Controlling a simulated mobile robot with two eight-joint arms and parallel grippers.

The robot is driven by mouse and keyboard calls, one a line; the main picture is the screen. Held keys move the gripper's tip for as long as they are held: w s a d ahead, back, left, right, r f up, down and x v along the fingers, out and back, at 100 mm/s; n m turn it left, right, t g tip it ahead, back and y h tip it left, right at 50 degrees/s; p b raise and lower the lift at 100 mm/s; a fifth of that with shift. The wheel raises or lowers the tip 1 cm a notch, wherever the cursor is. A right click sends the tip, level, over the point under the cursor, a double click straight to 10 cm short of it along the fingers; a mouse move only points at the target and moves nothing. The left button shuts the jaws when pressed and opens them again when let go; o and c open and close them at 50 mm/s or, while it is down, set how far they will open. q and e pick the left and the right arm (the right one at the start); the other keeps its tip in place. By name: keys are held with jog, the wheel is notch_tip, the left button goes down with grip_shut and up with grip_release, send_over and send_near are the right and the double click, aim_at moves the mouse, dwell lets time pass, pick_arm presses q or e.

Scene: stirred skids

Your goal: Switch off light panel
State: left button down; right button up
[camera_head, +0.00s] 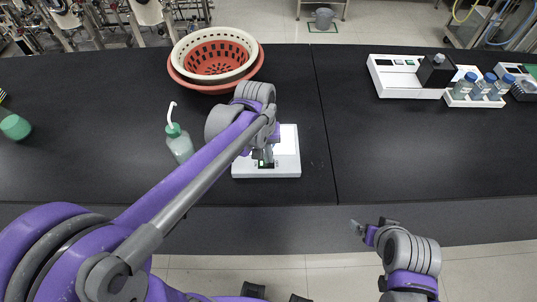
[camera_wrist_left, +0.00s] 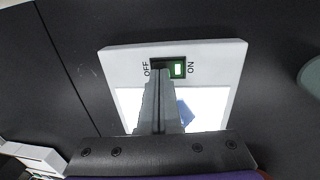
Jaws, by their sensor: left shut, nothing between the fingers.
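The light panel (camera_head: 289,165) is a white box with a bright lit surface on the black bench. My left gripper (camera_head: 264,163) is shut and empty, over the panel at the switch. In the left wrist view its fingertips (camera_wrist_left: 160,72) are at the OFF side of the switch and partly hide it; I cannot tell whether they touch. My right gripper (camera_head: 357,227) is in front of the bench, its finger state unclear.
A wash bottle (camera_head: 179,144) stands left of the panel. Nested baskets (camera_head: 178,76) sit behind it. A white device (camera_head: 392,77) and a rack of blue-capped bottles (camera_head: 474,101) are at the back right. The bench right of the panel is clear.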

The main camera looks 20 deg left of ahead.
pick_arm(q)
jog(key=shift+f, duration=0.1)
jog(key=shift+d+f+b, duration=0.1)
jog(key=shift+f+b, duration=0.2)
jog(key=shift+f, duration=0.05)
jog(key=shift+s, duration=0.15)
pick_arm(e)
jog(key=shift+s+f, duration=0.2)
jog(key=shift+f, duration=0.2)
